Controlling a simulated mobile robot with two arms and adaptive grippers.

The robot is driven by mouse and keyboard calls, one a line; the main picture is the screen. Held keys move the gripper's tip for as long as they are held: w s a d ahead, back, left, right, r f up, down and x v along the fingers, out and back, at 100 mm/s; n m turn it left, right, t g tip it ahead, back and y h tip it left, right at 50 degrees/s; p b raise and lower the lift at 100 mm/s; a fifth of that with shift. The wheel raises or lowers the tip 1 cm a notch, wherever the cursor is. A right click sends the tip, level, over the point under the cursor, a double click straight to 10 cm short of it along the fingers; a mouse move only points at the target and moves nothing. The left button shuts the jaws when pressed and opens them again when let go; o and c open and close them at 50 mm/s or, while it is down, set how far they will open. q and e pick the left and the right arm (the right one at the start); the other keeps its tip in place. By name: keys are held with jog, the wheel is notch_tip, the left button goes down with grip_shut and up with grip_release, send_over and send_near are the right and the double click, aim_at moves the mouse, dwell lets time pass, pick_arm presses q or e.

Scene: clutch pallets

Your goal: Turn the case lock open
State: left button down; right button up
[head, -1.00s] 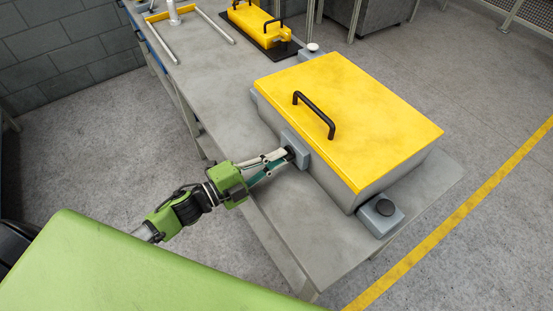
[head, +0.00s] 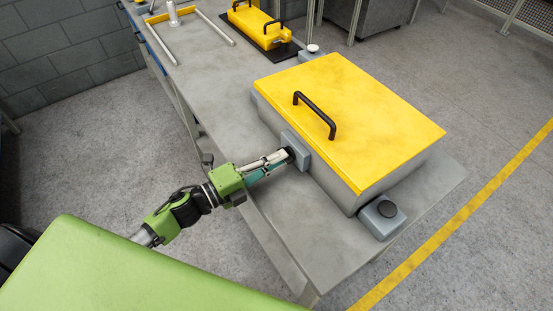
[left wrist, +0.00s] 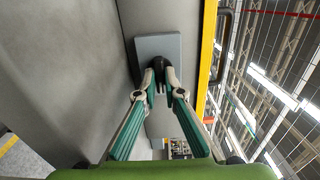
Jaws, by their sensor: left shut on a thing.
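The case (head: 345,125) is a grey box with a closed yellow lid and a black handle (head: 314,115) on top. Its lock is a grey plate (head: 299,148) on the side facing me, with a dark knob mostly hidden by my fingers. The lock plate also shows in the left wrist view (left wrist: 149,46), appearing turned with the camera. My left gripper (head: 288,156) reaches the lock from the left and is shut on the knob. In the left wrist view, the fingertips (left wrist: 159,76) meet at the dark knob (left wrist: 160,64). My right gripper is not in view.
The case stands on a grey table (head: 220,90). A grey box with a black button (head: 386,209) sits by its near right corner. A smaller yellow case (head: 258,24) on a black mat and a metal frame (head: 216,28) lie farther back.

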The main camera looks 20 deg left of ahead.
pick_arm(q)
jog(key=shift+f, duration=0.1)
jog(key=c, duration=2.1)
grip_release()
jog(key=shift+c, duration=0.2)
jog(key=v, duration=1.2)
jog(key=shift+s+a, duration=0.1)
